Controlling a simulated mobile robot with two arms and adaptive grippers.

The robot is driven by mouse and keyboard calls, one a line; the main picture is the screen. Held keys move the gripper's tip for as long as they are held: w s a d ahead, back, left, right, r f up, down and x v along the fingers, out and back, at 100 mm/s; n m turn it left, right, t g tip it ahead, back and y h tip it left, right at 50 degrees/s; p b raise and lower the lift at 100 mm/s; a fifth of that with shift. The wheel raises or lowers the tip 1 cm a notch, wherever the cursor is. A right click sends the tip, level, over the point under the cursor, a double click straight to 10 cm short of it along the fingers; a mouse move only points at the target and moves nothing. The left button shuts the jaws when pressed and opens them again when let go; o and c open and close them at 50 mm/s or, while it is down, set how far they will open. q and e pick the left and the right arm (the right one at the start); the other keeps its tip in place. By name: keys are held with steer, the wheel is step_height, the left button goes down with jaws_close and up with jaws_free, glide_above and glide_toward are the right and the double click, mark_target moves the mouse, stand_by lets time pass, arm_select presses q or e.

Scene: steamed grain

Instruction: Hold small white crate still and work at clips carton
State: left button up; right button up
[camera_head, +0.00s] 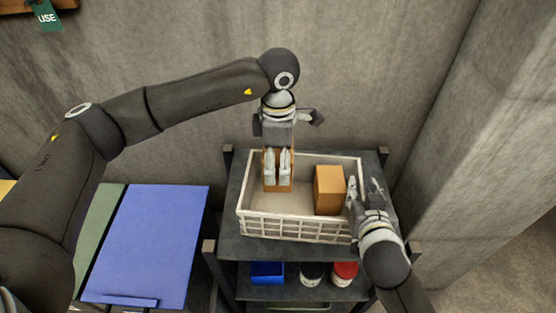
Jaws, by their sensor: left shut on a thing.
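The small white crate (300,229) stands on the top shelf of a dark rack. An orange-brown box (329,191) stands inside it, towards the right. My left gripper (278,183) reaches down into the crate's left part, shut on another orange-brown carton (270,160), mostly hidden behind its fingers. I cannot read which of the two is the clips carton. My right gripper (364,183) is at the crate's right wall, fingers apart, one on the inner side and one on the outer side. Contact with the wall is not clear.
The dark rack (233,245) has a lower shelf with a blue box (267,272), a dark jar (312,272) and a red-lidded jar (344,272). A blue panel (150,240) lies left of the rack. Concrete walls close off the back and right.

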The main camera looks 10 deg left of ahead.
steer(key=v, duration=1.2)
